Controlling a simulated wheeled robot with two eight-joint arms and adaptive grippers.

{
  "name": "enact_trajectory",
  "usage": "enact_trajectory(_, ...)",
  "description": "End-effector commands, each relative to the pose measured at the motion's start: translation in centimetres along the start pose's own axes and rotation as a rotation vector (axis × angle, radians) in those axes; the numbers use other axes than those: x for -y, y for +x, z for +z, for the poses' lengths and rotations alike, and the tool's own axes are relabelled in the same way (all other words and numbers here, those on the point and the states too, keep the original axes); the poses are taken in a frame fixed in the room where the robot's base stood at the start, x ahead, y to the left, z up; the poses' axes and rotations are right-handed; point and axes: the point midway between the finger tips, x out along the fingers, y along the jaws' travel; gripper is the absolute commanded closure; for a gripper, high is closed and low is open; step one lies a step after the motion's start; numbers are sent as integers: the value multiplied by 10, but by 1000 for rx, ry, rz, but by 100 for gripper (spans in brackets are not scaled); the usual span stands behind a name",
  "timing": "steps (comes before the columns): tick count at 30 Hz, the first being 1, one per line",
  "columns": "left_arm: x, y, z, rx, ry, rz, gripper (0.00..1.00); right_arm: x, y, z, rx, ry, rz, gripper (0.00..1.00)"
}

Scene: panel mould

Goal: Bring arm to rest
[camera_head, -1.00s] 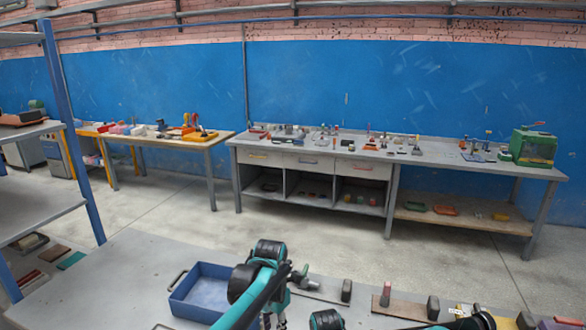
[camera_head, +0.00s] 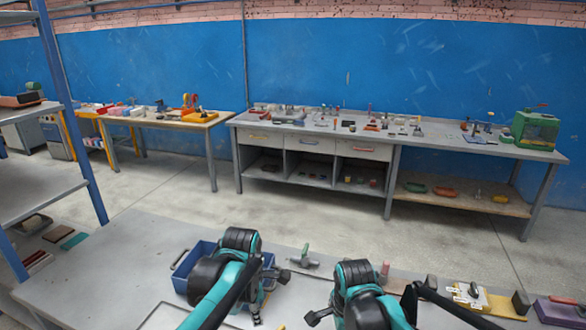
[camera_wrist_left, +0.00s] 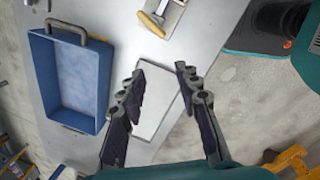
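My left gripper (camera_wrist_left: 161,74) is open in the left wrist view, its two dark fingers apart with nothing between them. It hangs over the grey table, above a pale flat panel (camera_wrist_left: 155,110). In the head view my left arm stands in front of the blue tray and hides part of it. A small part of the left gripper (camera_head: 256,315) shows below that arm. My right arm is at the bottom centre of the head view.
The blue tray (camera_head: 183,277) stands on the grey table (camera_head: 110,262), left of the left gripper in the wrist view. A yellow-handled tool (camera_wrist_left: 151,25) lies beyond the fingers. Blocks and boards (camera_head: 480,298) lie at the right. Blue-posted shelving (camera_head: 70,120) is at the left.

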Motion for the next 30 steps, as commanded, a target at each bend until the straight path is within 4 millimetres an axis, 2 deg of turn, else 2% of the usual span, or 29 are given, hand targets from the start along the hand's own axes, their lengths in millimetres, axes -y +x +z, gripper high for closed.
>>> enact_trajectory(3,26,-20,-30,15,331,85,67,-25,-23,-14,-15,-265,-85,0)
enact_trajectory(8,61,-33,-64,-21,799,211,67,-56,-44,-30,-80,-639,-193,0)
enact_trajectory(12,92,-33,-91,-109,1196,308,67,-84,-53,-41,-177,-958,-266,0)
enact_trajectory(18,124,-24,-116,-265,1624,389,67,-112,-55,-51,-322,-1303,-315,0)
enact_trajectory(24,134,-18,-124,-345,1798,407,67,-121,-54,-55,-390,-1442,-321,0)
enact_trajectory(30,134,-18,-124,-351,1810,407,67,-121,-54,-55,-394,-1452,-321,0)
